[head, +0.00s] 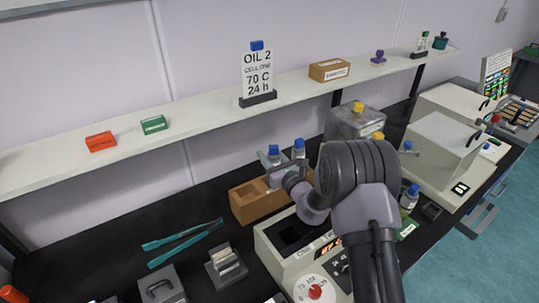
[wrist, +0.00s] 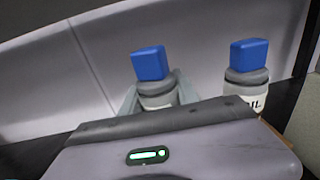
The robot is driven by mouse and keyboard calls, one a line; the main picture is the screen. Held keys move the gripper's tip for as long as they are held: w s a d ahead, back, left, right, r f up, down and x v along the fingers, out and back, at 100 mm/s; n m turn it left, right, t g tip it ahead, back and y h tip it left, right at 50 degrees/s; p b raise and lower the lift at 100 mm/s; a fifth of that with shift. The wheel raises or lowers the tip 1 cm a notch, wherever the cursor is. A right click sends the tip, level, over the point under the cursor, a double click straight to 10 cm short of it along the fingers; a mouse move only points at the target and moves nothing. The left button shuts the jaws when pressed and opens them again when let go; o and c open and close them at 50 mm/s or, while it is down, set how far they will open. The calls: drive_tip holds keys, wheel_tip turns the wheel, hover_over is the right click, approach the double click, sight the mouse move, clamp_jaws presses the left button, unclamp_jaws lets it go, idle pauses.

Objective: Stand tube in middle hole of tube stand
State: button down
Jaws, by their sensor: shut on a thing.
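My gripper (head: 275,164) is shut on a blue-capped tube (head: 273,150) with a grey collar and pale body. In the wrist view, the gripper (wrist: 157,95) has a pale finger on each side of this tube (wrist: 149,64). The tube is upright or nearly so, above or in a wooden holder (head: 249,211), which looks like the tube stand.
A second blue-capped tube (head: 299,148), lettered "OIL" in the wrist view (wrist: 248,62), stands close to the right. A grey machine with a dark opening (head: 290,233) is in front. Teal tongs (head: 182,240) lie left. A shelf (head: 200,112) runs above.

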sight(272, 146)
drive_tip(key=shift+f+b, duration=0.5)
drive_tip(key=shift+f, duration=0.25)
drive_tip(key=c, duration=0.8)
unclamp_jaws()
drive_tip(key=shift+c, duration=0.2)
drive_tip(key=shift+r, duration=0.15)
wheel_tip(272, 146, up, 6)
drive_tip(key=p, duration=0.4)
drive_tip(key=shift+p, duration=0.35)
